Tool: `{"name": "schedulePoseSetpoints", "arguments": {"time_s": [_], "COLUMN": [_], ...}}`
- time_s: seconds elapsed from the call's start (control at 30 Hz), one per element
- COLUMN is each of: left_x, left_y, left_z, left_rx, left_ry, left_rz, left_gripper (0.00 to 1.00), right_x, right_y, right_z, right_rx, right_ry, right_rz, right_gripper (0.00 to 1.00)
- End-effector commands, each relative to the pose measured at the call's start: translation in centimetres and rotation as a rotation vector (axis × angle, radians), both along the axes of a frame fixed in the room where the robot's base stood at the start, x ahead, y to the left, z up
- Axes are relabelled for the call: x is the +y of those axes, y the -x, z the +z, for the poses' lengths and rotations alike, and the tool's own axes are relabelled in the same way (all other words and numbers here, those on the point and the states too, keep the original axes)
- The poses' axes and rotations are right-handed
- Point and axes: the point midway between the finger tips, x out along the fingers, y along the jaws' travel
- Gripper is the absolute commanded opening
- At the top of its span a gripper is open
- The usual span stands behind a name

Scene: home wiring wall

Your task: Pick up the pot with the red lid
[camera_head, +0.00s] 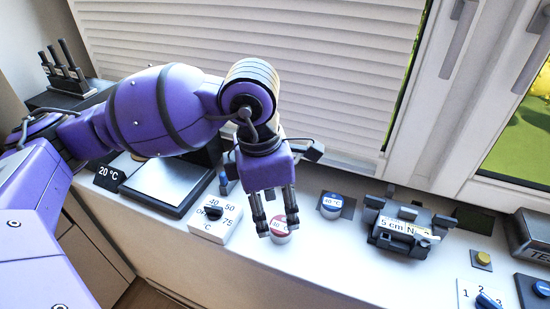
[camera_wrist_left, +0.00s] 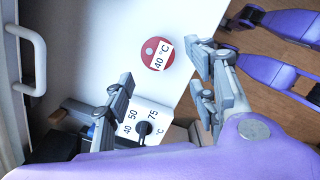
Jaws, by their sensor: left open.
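The pot with the red lid (camera_head: 280,237) is small and white-bodied and stands on the white counter. Its lid carries a "40 °C" label. My left gripper (camera_head: 277,222) is open and points down over this pot, with its fingertips around the pot's sides in the head view. In the left wrist view the red lid (camera_wrist_left: 151,48) shows from above, and the open left gripper (camera_wrist_left: 163,72) has a finger on each side of the view, nothing between them held. Whether the fingers touch the pot I cannot tell.
A dial box (camera_head: 209,221) with temperature marks stands left of the pot. A blue-lidded pot (camera_head: 331,203) stands to the right on a dark square. A dark device (camera_head: 408,228) lies further right. A flat plate (camera_head: 172,185) labelled "20 °C" is at left. Blinds and windows rise behind.

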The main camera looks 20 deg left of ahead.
Motion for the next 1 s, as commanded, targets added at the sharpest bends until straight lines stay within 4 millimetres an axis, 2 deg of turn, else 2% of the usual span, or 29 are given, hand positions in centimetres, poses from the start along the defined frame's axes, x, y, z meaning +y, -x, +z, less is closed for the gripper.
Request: {"name": "schedulePoseSetpoints", "arguments": {"time_s": [0.1, 0.17, 0.5, 0.8, 1.0], "left_x": [-0.2, -0.3, -1.2, -1.3, -1.3], "left_y": [-0.1, -0.2, -1.2, -1.2, -1.2], "left_z": [-1.4, -2.1, -6.4, -7.0, -7.0], "left_rx": [0.005, 0.004, 0.003, 0.001, 0.001], "left_ry": [0.003, 0.004, 0.005, 0.006, 0.006], "left_rz": [0.002, 0.003, 0.002, 0.001, 0.001], "left_gripper": [0.52, 0.52, 0.52, 0.52, 0.27], "right_x": [-0.4, -0.5, 0.3, 0.6, 0.5], "right_y": [1.7, 2.0, -0.4, 0.2, 0.3], "right_z": [-0.8, -0.9, 0.6, 0.3, 0.2], "right_rx": [0.034, 0.041, -0.005, 0.006, 0.008], "right_ry": [0.006, 0.009, -0.002, -0.011, -0.01], "right_rz": [0.0, 0.0, 0.01, -0.002, -0.003], "right_gripper": [0.4, 0.4, 0.4, 0.4, 0.4]}}
